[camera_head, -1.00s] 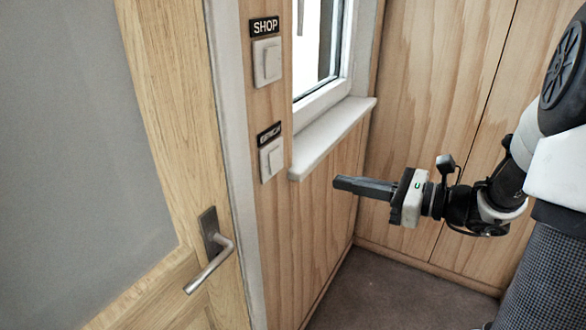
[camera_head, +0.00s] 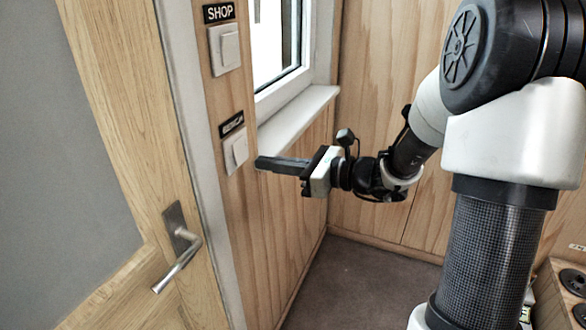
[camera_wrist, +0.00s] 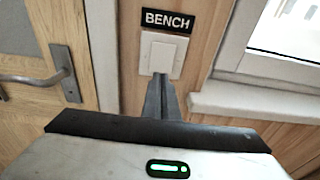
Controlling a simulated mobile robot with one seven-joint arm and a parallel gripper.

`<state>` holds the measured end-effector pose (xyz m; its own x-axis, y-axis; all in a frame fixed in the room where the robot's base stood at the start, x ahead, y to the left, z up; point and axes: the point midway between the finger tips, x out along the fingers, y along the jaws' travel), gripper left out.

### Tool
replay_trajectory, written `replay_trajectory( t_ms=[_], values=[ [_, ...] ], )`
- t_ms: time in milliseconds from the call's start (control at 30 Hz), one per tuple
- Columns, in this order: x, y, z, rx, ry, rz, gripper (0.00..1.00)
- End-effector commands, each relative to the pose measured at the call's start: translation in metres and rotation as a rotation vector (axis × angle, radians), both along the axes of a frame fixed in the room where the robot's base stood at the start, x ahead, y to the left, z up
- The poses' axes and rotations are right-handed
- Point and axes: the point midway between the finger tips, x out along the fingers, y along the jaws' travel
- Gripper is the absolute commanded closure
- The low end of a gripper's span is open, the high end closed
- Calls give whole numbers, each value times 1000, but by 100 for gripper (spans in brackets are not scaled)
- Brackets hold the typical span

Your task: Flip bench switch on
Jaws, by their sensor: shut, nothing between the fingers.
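The bench switch (camera_head: 236,152) is a white rocker plate on the wooden wall, under a black label. In the wrist view the label (camera_wrist: 172,21) reads BENCH, and the switch (camera_wrist: 163,56) sits straight ahead of the fingertips. My gripper (camera_head: 260,163) is shut and empty, its fingers pointing left toward the switch. In the wrist view my gripper (camera_wrist: 160,78) overlaps the lower edge of the switch. I cannot tell whether the fingertips touch it. Whether the rocker is on or off is not clear.
The SHOP switch (camera_head: 225,46) is higher on the same wall. A window sill (camera_head: 300,118) juts out right of the bench switch, close above my gripper in the head view. A wooden door with a metal handle (camera_head: 180,250) stands at left. A wooden unit (camera_head: 560,300) is at lower right.

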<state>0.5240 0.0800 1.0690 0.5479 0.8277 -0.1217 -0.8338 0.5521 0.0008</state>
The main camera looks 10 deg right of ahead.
Motion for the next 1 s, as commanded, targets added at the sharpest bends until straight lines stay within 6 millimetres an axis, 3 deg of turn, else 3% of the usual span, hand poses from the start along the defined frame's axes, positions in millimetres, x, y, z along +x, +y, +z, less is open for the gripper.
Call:
replay_trajectory(
  t_ms=[100,300,833,1000],
  values=[
    [10,16,-3,0,-1,3,100],
    [18,28,-4,-1,-1,0,100],
    [22,33,-13,40,-23,1,100],
    [22,33,-6,35,-23,0,100]
  ],
)
